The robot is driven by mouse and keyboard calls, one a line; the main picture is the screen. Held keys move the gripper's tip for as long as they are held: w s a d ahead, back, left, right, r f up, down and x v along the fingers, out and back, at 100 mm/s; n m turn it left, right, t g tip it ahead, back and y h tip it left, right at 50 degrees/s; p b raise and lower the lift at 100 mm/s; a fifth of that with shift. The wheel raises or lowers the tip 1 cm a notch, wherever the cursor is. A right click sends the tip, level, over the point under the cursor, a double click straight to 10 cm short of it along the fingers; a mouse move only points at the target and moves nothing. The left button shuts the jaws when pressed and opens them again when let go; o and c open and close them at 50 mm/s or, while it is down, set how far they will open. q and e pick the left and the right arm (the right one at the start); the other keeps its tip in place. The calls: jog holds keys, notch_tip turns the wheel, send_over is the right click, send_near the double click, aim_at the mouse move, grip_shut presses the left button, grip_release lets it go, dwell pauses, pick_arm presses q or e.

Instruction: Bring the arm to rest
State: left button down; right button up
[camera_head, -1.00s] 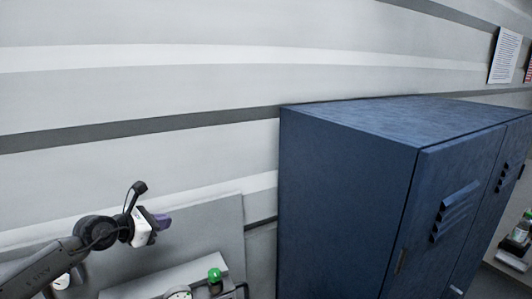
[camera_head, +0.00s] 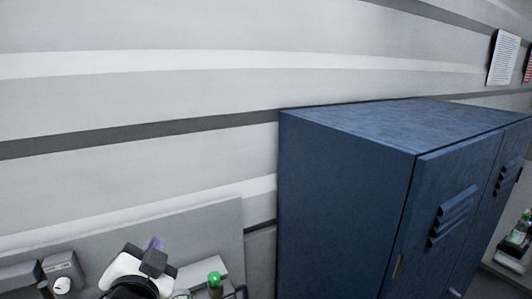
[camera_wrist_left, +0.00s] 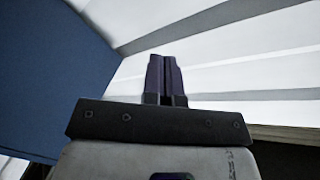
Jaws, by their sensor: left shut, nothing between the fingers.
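My left gripper (camera_head: 154,243) is at the bottom left of the head view, in front of the grey panel by the wall. Its purple fingertips point up and away from me, and the white hand and black wrist are partly cut off by the lower edge. In the left wrist view the two purple fingers (camera_wrist_left: 164,76) lie side by side, shut, with nothing between them. They point toward the striped wall. My right gripper does not show.
A tall blue locker (camera_head: 345,190) stands right of the gripper; it also fills the left of the wrist view (camera_wrist_left: 50,75). A green-topped item (camera_head: 215,281) sits just right of the gripper. Grey boxes (camera_head: 62,270) are at the left. The striped wall (camera_head: 130,95) is behind.

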pick_arm(q)
jog(key=s+a+f+n+g+h+p, duration=0.1)
jog(key=s+f+g, duration=0.2)
jog(key=s+f, duration=0.45)
jog(key=s+f+n+g+h, duration=0.15)
jog(key=s+f, duration=0.25)
jog(key=f, duration=0.7)
jog(key=s+a+f+n+g+h+p, duration=0.1)
jog(key=s+f+n+g, duration=0.1)
jog(key=s+f+g, duration=0.7)
jog(key=s+f, duration=1.3)
jog(key=s, duration=0.1)
jog(key=shift+d+p, duration=0.4)
jog(key=shift+p, duration=0.05)
jog(key=c, duration=1.9)
grip_release()
